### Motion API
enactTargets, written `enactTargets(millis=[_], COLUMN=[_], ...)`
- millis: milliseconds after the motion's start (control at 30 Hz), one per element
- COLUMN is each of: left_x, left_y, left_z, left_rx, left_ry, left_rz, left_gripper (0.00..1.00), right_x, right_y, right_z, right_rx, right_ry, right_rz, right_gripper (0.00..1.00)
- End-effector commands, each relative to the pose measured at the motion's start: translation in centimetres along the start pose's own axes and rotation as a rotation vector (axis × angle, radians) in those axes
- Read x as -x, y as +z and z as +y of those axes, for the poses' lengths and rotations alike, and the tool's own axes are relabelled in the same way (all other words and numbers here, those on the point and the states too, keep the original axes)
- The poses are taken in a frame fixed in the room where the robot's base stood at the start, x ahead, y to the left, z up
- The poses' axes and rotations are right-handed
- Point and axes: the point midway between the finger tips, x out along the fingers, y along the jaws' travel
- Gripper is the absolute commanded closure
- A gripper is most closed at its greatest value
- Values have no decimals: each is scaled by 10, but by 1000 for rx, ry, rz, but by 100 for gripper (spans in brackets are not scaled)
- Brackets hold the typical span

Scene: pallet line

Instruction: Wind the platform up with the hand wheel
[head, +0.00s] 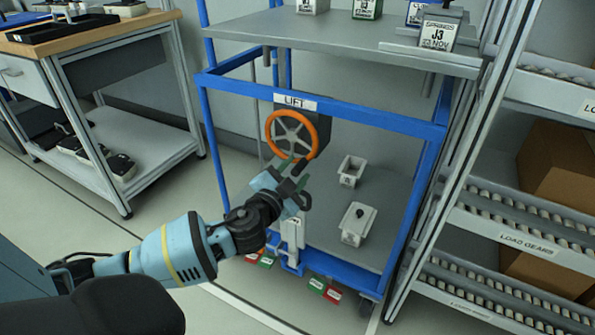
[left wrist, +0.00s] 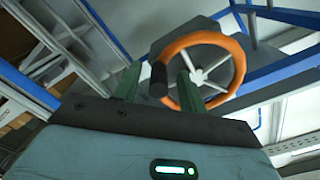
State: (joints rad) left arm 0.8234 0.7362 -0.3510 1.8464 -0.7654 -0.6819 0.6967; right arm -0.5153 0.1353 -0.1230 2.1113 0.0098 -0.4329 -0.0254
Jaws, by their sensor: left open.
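The hand wheel (head: 291,134) has an orange rim, grey spokes and a dark crank handle. It sits on a dark box under a LIFT label (head: 295,102) on the blue frame. The platform (head: 340,42) is the grey top plate above it. My left gripper (head: 290,166) is open just below the wheel's lower rim in the head view. In the left wrist view the wheel (left wrist: 207,72) lies ahead of the fingers (left wrist: 158,84), with the dark handle (left wrist: 158,79) showing between them. I cannot tell whether they touch it. My right gripper is out of view.
Labelled boxes, one marked J3 (head: 439,33), stand on the platform. Two pale containers (head: 355,222) sit on the grey lower deck. Red and green pedals (head: 325,290) are at the frame's foot. A roller rack (head: 520,215) stands right, a workbench (head: 85,38) left.

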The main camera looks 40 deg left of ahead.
Motion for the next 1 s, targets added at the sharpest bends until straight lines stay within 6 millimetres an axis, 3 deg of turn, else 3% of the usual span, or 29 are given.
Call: enactTargets(millis=[200, 500, 800, 1000], left_x=[-12, -13, -13, -13], left_y=[0, 0, 0, 0], left_z=[0, 0, -1, -1], left_rx=[-1, -1, -1, -2], left_ry=[0, 0, -1, -2], left_rz=[1, 0, 0, 0], left_gripper=[59, 59, 98, 100], right_x=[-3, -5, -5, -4], right_y=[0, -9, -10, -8], right_z=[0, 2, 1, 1], right_rx=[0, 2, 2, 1], right_ry=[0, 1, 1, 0], right_rz=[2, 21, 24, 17], right_gripper=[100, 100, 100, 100])
